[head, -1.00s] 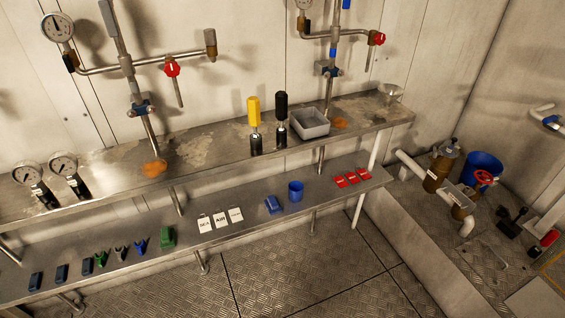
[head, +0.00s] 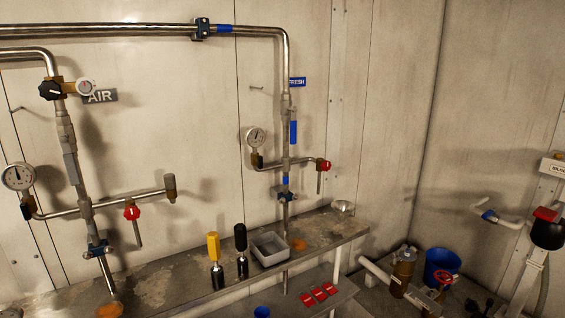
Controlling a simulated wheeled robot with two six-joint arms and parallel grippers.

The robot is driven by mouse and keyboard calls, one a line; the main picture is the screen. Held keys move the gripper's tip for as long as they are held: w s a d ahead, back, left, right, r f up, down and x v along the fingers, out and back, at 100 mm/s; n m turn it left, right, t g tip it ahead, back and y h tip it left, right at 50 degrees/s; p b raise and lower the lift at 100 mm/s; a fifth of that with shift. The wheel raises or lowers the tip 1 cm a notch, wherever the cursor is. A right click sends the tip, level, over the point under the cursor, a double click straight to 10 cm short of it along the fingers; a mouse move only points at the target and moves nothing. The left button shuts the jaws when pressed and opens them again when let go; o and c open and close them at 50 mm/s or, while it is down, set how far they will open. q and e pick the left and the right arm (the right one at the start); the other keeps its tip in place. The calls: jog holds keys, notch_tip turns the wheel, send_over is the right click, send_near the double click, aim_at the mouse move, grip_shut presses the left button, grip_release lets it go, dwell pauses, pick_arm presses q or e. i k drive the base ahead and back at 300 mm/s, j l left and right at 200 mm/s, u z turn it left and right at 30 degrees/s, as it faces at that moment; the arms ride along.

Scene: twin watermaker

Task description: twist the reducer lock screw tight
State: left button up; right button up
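A brass pressure reducer (head: 68,87) with a black star-shaped knob (head: 50,89) sits on the upright steel pipe at the upper left of the head view. A small round gauge (head: 87,87) is fixed to its right side, by a grey AIR sign (head: 101,97). This looks like the reducer, but I cannot make out a separate lock screw on it at this size. Neither of my grippers is in view.
A metal shelf (head: 150,287) runs along the wall below, carrying a yellow-handled tool (head: 214,247), a black-handled tool (head: 241,238) and a grey tray (head: 271,251). Red-handled valves (head: 131,213) hang from the pipes. A blue bucket (head: 441,266) stands at the right.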

aim_at(85, 87)
jog(key=u, duration=1.4)
